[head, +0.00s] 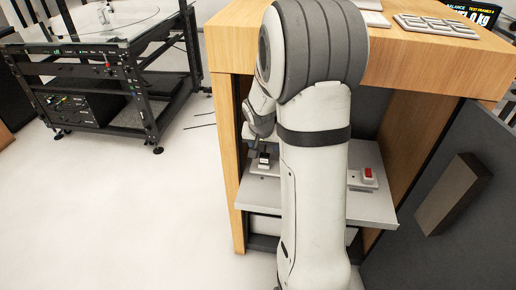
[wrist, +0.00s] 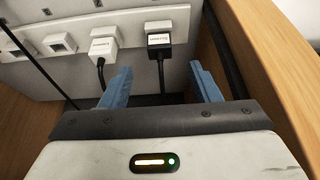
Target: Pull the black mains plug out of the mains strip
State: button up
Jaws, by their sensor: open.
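The black mains plug (wrist: 159,42) sits in the white mains strip (wrist: 180,17) in the wrist view, with a pale label on its face. Its black cable hangs down from it. A white plug (wrist: 102,48) sits in the strip just to its left, with a dark cable. My gripper (wrist: 160,70) is open and empty, its two blue fingers apart. The black plug is between the finger lines, a little beyond the tips; the left finger is close to the white plug's cable. In the head view my arm hides most of the strip area.
The wooden cabinet (head: 226,140) has a side wall close to the right finger. A pull-out shelf (head: 372,207) carries a red switch (head: 367,172). The grey door (head: 440,250) stands open at right. A turntable rig (head: 90,60) stands at left, with clear floor between.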

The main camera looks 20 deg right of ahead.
aim_at(265, 155)
jog(key=b+x, duration=0.1)
jog(key=x, duration=0.7)
jog(key=shift+d, duration=0.1)
jog(key=shift+c, duration=0.5)
jog(key=c, duration=1)
jog(key=shift+o, duration=0.2)
jog(key=shift+r, duration=0.15)
jog(key=shift+w+r+p, duration=0.1)
jog(key=shift+r+p, duration=1.15)
jog(key=shift+r, duration=0.85)
